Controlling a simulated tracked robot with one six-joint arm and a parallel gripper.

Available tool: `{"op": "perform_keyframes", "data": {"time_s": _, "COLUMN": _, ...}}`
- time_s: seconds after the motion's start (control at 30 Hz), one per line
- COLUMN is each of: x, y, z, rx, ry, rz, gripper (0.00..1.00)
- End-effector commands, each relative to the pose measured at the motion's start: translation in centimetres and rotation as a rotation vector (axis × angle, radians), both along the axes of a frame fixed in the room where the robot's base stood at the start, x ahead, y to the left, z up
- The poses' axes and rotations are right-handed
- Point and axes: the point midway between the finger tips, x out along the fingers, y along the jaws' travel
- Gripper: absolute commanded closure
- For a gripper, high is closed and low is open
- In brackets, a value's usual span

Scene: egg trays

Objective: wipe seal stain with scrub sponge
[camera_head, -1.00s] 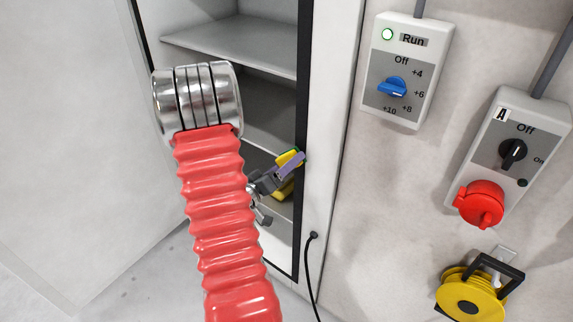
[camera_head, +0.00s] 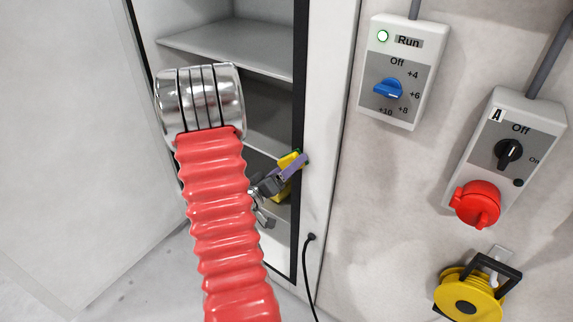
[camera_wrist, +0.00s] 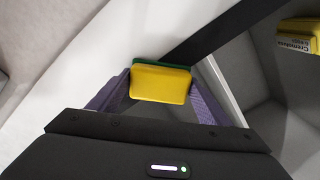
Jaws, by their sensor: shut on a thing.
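The scrub sponge (camera_wrist: 160,83), yellow with a green scrub side, is held between the purple fingers of my gripper (camera_wrist: 158,90) in the wrist view. In the head view the sponge (camera_head: 289,161) shows at the cabinet opening, partly behind a finger of my gripper (camera_head: 293,167). The black seal (camera_head: 299,85) runs along the right edge of the opening, and it also shows in the wrist view (camera_wrist: 222,35), running up right from behind the sponge. I cannot tell whether the sponge touches it. No stain is clearly visible; the sponge and gripper hide part of the seal.
The open cabinet has grey shelves (camera_head: 225,48). A yellow labelled box (camera_wrist: 299,33) is at the wrist view's upper right. Right of the cabinet are a Run control box (camera_head: 405,68), an Off switch box (camera_head: 506,150), a yellow reel (camera_head: 468,300) and a hanging black cable (camera_head: 309,275).

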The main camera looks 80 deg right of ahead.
Motion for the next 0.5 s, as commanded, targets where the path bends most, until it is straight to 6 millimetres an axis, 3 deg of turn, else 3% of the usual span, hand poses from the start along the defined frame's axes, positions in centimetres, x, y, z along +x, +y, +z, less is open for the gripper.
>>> {"op": "perform_keyframes", "data": {"time_s": 0.5, "x": -2.5, "y": 1.2, "z": 0.1, "rx": -0.002, "ry": 0.0, "rz": 0.0, "gripper": 0.47}}
